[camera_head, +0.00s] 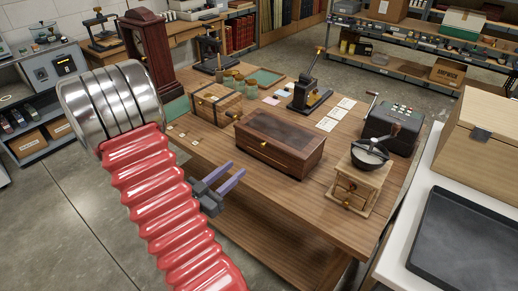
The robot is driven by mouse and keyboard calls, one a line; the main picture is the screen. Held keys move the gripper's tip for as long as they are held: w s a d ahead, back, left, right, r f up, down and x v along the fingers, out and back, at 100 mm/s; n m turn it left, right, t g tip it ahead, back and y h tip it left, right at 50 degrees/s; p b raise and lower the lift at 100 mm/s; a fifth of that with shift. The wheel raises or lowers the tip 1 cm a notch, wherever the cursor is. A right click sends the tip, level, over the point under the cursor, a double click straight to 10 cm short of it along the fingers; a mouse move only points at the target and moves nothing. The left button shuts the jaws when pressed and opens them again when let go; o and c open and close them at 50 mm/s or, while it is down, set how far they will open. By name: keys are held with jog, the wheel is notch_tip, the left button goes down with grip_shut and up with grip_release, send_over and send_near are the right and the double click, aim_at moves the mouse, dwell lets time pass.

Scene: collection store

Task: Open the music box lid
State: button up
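A long dark brown wooden box (280,141), which looks like the music box, stands on the wooden table near its front edge. Its lid is shut, and a small brass knob shows on its front face. My gripper (238,167) has two purple fingers with a gap between them and looks empty. It appears left of and in front of the box, apart from it in the picture. How far apart they are in depth is hard to tell. My red ribbed arm fills the lower left.
A lighter wooden chest (215,101) stands behind the dark box to the left. A coffee grinder (358,180) stands to its right, with a dark keyed machine (394,127) behind. A black press (309,92) and white cards (334,114) lie beyond. A tall clock (147,50) stands at left.

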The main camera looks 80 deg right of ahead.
jog(key=x, duration=1.3)
jog(key=shift+d, duration=0.4)
jog(key=shift+s, duration=0.1)
grip_shut()
dwell(0.4)
